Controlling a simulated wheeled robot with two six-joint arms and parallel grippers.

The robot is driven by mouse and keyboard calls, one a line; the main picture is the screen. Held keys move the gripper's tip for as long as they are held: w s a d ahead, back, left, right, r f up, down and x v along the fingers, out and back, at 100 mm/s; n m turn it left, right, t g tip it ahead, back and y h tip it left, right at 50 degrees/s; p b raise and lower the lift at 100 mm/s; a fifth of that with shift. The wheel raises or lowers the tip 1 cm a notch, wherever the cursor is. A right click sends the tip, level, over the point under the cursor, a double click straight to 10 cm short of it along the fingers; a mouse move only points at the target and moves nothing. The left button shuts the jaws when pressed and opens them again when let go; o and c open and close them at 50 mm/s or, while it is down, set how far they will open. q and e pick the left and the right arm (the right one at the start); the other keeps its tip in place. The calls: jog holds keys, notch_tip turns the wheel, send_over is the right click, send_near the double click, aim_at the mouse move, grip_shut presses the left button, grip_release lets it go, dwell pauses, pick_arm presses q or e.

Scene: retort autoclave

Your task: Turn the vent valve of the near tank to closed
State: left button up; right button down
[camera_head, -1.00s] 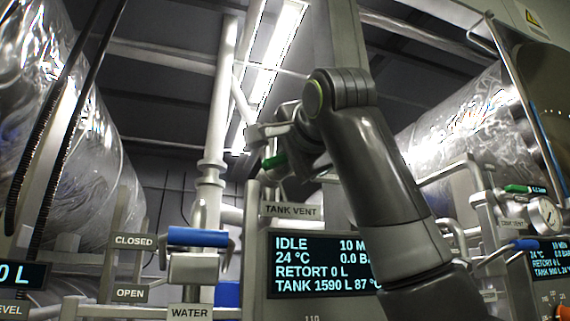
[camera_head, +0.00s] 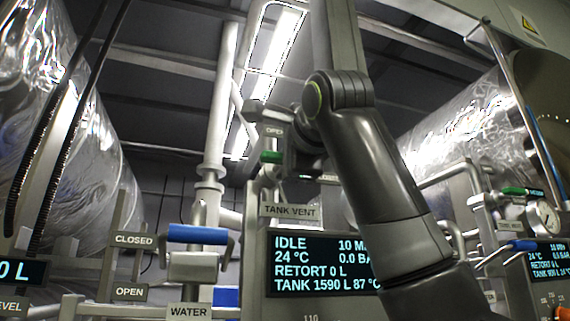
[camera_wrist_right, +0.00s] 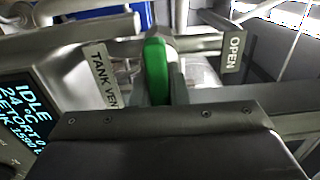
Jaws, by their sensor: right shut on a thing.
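The green vent valve handle (camera_head: 271,157) is above the TANK VENT sign (camera_head: 290,211) in the head view. It also shows upright in the middle of the right wrist view (camera_wrist_right: 156,70), with the OPEN plate (camera_wrist_right: 233,48) to its right. My right gripper (camera_head: 272,148) is at the handle and shut on it; its own arm hides part of it. The OPEN plate also shows just above the handle in the head view (camera_head: 274,131). No CLOSED plate for this vent is visible. My left gripper is not in view.
A blue-handled valve (camera_head: 197,234) with CLOSED (camera_head: 134,239) and OPEN plates stands at left above the WATER sign (camera_head: 188,311). A display (camera_head: 315,262) reads IDLE. Another green handle (camera_head: 522,191) and a gauge (camera_head: 545,217) are at far right. Pipes crowd the valve.

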jog(key=c, duration=1.4)
grip_release()
jog(key=shift+s, duration=0.1)
jog(key=shift+s+d+f, duration=0.1)
jog(key=shift+s+d, duration=0.05)
jog(key=shift+s, duration=0.1)
jog(key=b+v, duration=0.6)
jog(key=v, duration=1)
jog(key=shift+s, duration=0.35)
jog(key=shift+d, duration=0.1)
